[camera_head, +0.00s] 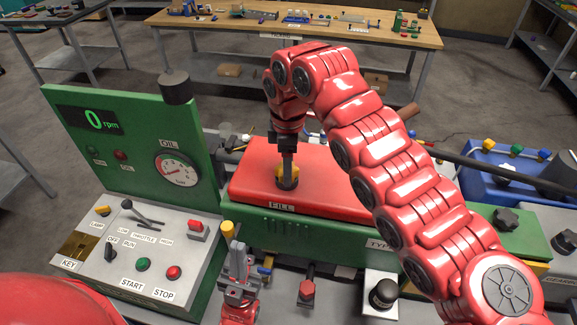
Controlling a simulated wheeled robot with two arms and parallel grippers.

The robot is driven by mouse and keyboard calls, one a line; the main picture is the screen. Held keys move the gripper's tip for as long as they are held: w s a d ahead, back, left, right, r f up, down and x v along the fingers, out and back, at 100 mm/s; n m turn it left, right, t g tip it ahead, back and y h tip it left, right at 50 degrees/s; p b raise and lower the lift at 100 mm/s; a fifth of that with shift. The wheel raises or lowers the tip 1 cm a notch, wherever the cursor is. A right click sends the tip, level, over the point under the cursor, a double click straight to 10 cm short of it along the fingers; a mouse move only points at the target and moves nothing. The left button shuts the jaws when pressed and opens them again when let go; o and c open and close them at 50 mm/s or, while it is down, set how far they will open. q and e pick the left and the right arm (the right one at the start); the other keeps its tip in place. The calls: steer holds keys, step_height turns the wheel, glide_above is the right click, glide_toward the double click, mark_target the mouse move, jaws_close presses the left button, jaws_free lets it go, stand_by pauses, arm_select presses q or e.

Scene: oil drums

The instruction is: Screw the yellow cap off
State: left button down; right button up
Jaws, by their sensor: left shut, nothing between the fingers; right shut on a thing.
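My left gripper (238,248) is low in front of the green machine body, pointing away from me. It is shut and empty, close to a small yellow-topped post (227,229).
A green and grey control panel (130,235) with an rpm display, gauge and buttons stands left. A black knob (384,293) is at front right. A wooden workbench (350,30) stands behind.

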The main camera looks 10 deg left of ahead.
steer(key=n, duration=0.5)
steer(key=shift+a, duration=0.1)
steer(key=o, duration=1.4)
steer(key=shift+o, duration=0.2)
